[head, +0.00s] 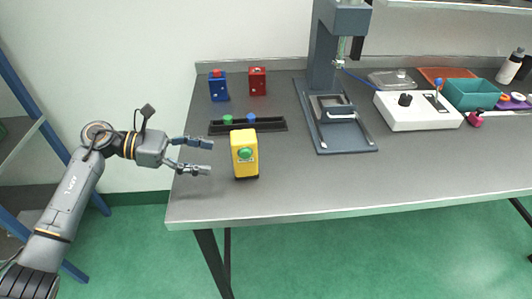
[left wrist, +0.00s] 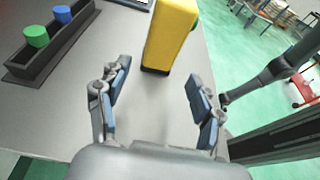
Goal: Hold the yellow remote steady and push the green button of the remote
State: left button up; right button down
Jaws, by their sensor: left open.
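The yellow remote (head: 244,164) stands upright near the left front part of the grey table. Its round green button (head: 245,153) faces the front in the head view. My left gripper (head: 211,157) is open and empty, just left of the remote, with its fingers pointing toward it. In the left wrist view the remote (left wrist: 171,35) stands ahead of the open fingers (left wrist: 158,88), apart from them. My right gripper is in neither view.
A black tray (head: 270,126) with a green and a blue piece lies behind the remote. A blue box (head: 218,88) and a red box (head: 257,82) stand farther back. A dark press (head: 345,145) stands to the right. The table between remote and press is clear.

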aim_at(240, 163)
pick_arm(q)
jog(key=p+x, duration=0.2)
jog(key=x, duration=0.3)
jog(key=b+x, duration=0.1)
jog(key=x, duration=0.1)
jog(key=shift+f, duration=0.35)
jog(key=shift+d+f+b, duration=0.15)
jog(key=shift+d+b, duration=0.2)
jog(key=shift+d, duration=0.75)
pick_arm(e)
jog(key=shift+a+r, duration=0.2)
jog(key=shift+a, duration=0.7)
pick_arm(q)
jog(key=c, duration=0.8)
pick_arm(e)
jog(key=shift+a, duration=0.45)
